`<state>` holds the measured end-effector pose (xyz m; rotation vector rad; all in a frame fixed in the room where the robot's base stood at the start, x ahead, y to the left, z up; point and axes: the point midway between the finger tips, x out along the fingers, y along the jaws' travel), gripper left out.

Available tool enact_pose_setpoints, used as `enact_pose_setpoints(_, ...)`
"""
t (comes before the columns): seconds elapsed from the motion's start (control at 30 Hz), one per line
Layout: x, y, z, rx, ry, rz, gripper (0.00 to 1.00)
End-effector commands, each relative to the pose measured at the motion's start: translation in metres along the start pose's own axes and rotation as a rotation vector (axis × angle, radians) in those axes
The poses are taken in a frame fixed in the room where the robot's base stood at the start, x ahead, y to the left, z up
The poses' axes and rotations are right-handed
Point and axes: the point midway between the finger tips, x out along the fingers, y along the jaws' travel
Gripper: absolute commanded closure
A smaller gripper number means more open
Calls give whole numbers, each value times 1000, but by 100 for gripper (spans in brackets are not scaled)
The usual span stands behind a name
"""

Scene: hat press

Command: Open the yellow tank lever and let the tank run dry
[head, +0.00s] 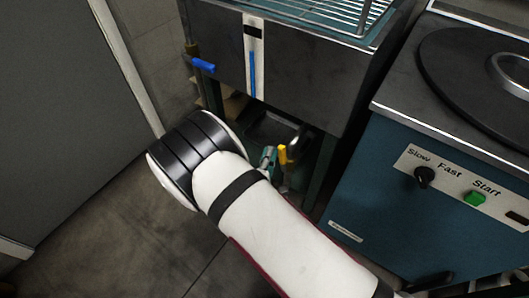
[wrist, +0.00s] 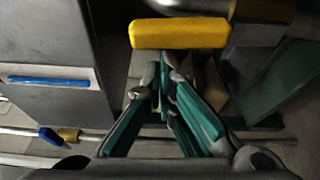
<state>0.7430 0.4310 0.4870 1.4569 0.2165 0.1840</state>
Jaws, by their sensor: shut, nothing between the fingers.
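The yellow lever (head: 283,154) sits on a pipe below the dark tank (head: 298,72). In the wrist view the yellow lever (wrist: 180,34) lies level across the top. My gripper (head: 267,158) is just left of the lever in the head view. In the wrist view my gripper (wrist: 164,62) is shut and empty, its tips just below the lever in the picture; I cannot tell whether they touch it. The tank's gauge (head: 252,72) shows a blue column; the water itself is not visible.
A blue lever (head: 203,65) is on the pipe at the tank's left. A teal machine (head: 400,215) with a knob, a green button (head: 475,198) and a round dark lid stands at right. A grey panel (head: 65,110) is at left. The floor between is clear.

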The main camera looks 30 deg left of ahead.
Motion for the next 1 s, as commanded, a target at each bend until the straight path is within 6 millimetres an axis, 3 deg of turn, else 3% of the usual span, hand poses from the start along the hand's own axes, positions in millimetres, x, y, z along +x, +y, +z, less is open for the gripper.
enact_pose_setpoints(0.33, -4, 3, 12, 22, -2, 6, 100)
enact_pose_setpoints(1.0, -4, 3, 14, 19, -6, 6, 100)
